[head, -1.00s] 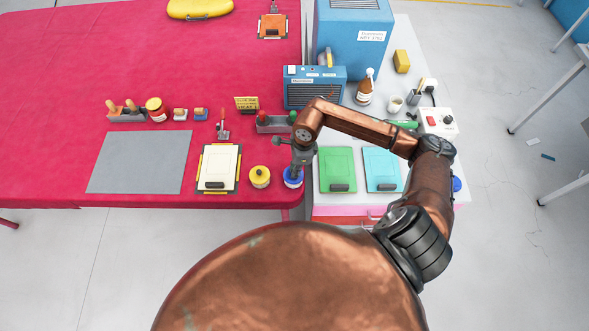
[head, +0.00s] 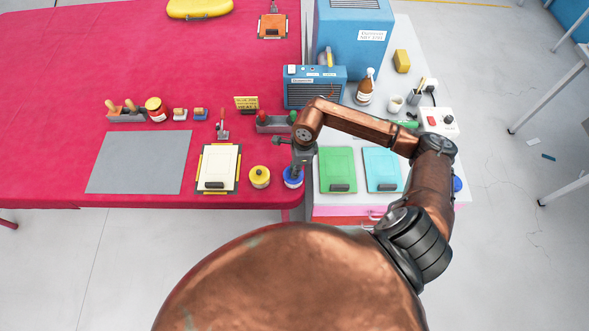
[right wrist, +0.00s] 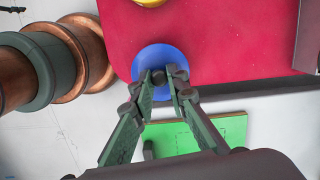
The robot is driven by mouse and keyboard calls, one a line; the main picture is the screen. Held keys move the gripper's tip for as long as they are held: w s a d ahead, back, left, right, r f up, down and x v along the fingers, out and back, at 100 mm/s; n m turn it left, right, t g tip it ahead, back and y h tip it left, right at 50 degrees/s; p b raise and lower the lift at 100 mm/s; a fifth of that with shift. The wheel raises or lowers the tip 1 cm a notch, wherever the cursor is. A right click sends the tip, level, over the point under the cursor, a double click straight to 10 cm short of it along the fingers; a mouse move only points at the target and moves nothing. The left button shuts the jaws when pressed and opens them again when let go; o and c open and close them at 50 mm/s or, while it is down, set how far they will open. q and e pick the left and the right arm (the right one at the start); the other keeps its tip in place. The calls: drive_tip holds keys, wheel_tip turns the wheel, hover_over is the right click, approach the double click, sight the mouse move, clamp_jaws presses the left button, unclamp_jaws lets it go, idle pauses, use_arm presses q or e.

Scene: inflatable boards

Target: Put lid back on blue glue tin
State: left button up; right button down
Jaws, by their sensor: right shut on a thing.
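The blue glue tin (head: 293,183) stands near the front right corner of the red table, just right of a yellow-lidded tin (head: 260,177). My right gripper (head: 294,170) points down directly over the blue tin. In the right wrist view its fingertips (right wrist: 159,77) are shut on the small dark knob of the round blue lid (right wrist: 150,60). The lid is at the tin's top; the gripper partly covers it, and I cannot tell whether it sits fully flush. My left gripper is not in view.
A cream clipboard (head: 218,168) lies left of the tins. Green (head: 337,168) and cyan (head: 382,168) boards lie to the right on the white bench. A tool holder (head: 274,123) and blue heater-like box (head: 314,90) stand behind. A grey mat (head: 138,162) lies left.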

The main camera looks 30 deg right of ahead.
drive_tip(key=c, duration=1.8)
unclamp_jaws()
drive_tip(key=shift+o, duration=0.3)
drive_tip(key=o, duration=0.4)
drive_tip(key=shift+r, duration=0.1)
drive_tip(key=shift+r+p, duration=1.6)
drive_tip(key=shift+r, duration=1.8)
